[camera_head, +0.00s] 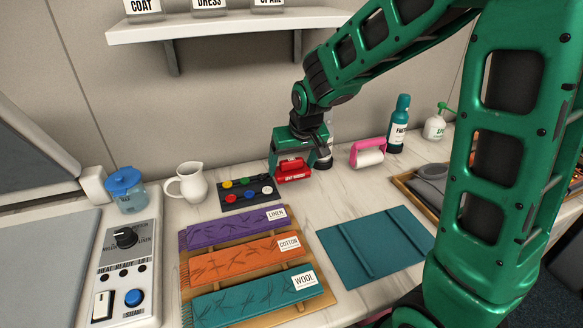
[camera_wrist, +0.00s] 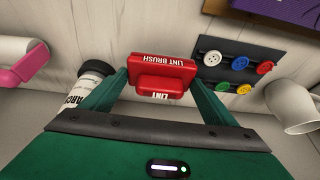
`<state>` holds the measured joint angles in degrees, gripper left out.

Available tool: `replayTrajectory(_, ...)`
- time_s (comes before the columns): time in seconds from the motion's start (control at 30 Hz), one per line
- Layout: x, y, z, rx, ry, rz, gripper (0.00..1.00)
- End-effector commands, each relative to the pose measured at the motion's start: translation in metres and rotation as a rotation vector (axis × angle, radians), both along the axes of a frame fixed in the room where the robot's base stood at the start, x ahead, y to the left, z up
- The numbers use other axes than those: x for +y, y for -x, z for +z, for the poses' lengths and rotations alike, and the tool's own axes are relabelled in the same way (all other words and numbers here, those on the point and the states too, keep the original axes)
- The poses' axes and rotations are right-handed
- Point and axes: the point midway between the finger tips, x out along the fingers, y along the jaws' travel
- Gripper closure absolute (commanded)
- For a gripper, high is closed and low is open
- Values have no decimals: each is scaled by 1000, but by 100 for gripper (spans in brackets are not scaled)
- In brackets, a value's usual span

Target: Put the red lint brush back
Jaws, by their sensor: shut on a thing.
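The red lint brush (camera_head: 293,171) is at the back middle of the counter, between the button board and the pink-handled lint roller. My gripper (camera_head: 294,162) is shut on it from above. In the wrist view the brush (camera_wrist: 162,76) sits between my two green fingers, its white "LINT BRUSH" lettering upside down. I cannot tell whether the brush touches the counter.
The dark button board (camera_head: 250,193) lies close left of the brush. A white jug (camera_head: 190,184) stands farther left. The pink-handled roller (camera_head: 368,157) and a teal bottle (camera_head: 398,125) stand right. A dark-capped bottle (camera_wrist: 84,88) is close beside my finger. A teal board (camera_head: 376,246) lies in front.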

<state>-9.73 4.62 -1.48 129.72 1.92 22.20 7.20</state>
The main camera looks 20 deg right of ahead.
Motion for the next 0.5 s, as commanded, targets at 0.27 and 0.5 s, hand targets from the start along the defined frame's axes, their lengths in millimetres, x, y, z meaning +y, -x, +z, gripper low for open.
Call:
replayTrajectory(0.27,0,0,-11,-1,0,0,44)
replayTrajectory(0.5,0,0,-14,0,0,-1,44)
